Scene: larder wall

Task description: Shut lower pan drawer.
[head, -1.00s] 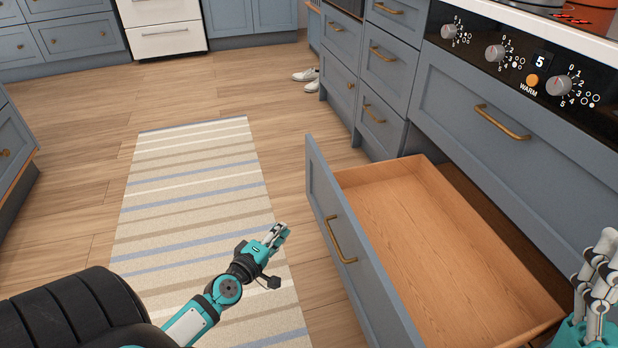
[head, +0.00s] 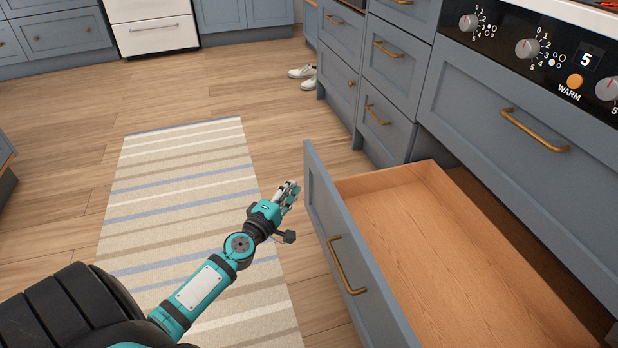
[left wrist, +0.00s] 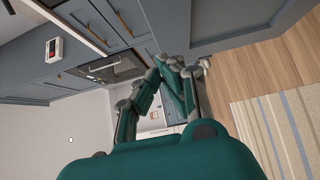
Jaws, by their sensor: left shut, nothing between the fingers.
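The lower pan drawer (head: 466,250) stands pulled out, with a blue-grey front, a brass handle (head: 346,266) and an empty wooden inside. Its near right part runs out of the head view. My left gripper (head: 291,192) is shut and empty, in front of the drawer front and a little to its left, apart from it. In the left wrist view the left gripper (left wrist: 170,66) also shows with its fingers together. My right gripper is not in the head view.
An upper drawer (head: 515,125) with a brass handle is shut above the open one, under the cooker knobs. A striped rug (head: 180,195) lies on the wooden floor at left. White shoes (head: 304,77) stand by the far cabinets. The floor beyond the rug is clear.

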